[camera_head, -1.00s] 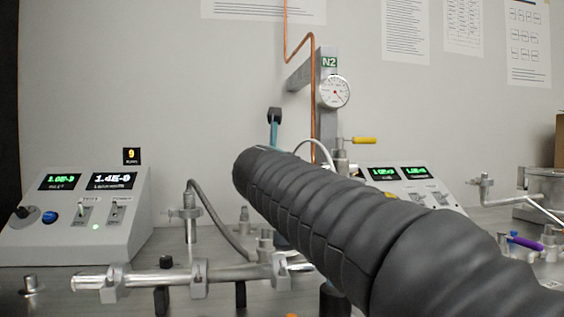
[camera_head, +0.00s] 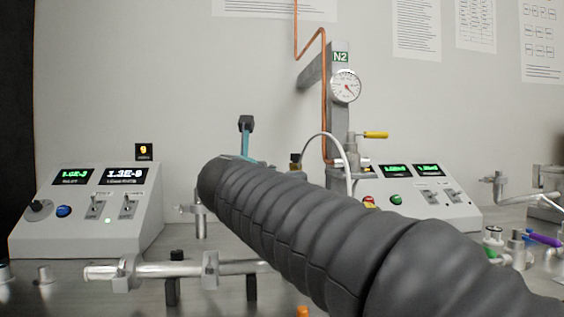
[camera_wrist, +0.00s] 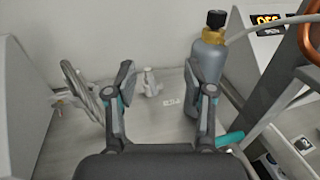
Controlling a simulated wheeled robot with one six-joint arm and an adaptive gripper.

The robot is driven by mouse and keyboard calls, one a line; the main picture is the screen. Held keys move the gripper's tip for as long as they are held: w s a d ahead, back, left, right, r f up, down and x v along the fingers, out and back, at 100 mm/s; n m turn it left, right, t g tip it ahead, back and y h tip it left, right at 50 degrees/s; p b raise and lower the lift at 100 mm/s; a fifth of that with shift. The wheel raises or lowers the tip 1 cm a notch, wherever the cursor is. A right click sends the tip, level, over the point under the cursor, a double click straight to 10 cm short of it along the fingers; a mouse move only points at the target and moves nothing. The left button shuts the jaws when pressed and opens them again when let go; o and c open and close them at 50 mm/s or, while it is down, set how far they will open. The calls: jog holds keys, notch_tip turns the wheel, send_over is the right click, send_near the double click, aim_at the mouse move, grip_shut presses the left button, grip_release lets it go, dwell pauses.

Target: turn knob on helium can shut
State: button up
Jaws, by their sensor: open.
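The helium can is a grey bottle (camera_wrist: 207,62) with a brass neck and a black knob (camera_wrist: 217,19) on top, upright at the upper right of the wrist view. A pale hose leaves its neck to the right. In the head view, a small black knob (camera_head: 295,157) on brass shows just above my arm; the can's body is hidden. My gripper (camera_wrist: 158,80) is open and empty, with its fingers well apart. The can stands beyond the right finger, outside the gap. In the head view, one dark and teal finger (camera_head: 246,125) rises behind my arm.
A control box (camera_head: 88,210) stands at left, another (camera_head: 425,200) at right. A metal pipe (camera_head: 180,268) runs across the front. A gauge (camera_head: 346,87) and copper tube (camera_head: 324,100) rise behind. A handwheel (camera_wrist: 82,88) lies by the left finger in the wrist view.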

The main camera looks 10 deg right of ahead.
aim_at(293, 155)
jog(key=w+d+r+n+g+h, duration=0.1)
jog(key=w+d+n+h, duration=0.1)
jog(key=n, duration=0.8)
jog(key=w+d+r+n+g+h+p, duration=0.1)
jog(key=w+d+n+h, duration=0.2)
jog(key=n, duration=0.7)
jog(key=w+d+r+n+g+h, duration=0.1)
jog(key=d+n, duration=0.4)
jog(key=n, duration=0.5)
jog(key=shift+w+d+g+h+p, duration=0.15)
jog(key=shift+w+g+h+p, duration=0.15)
jog(key=shift+w+h, duration=0.65)
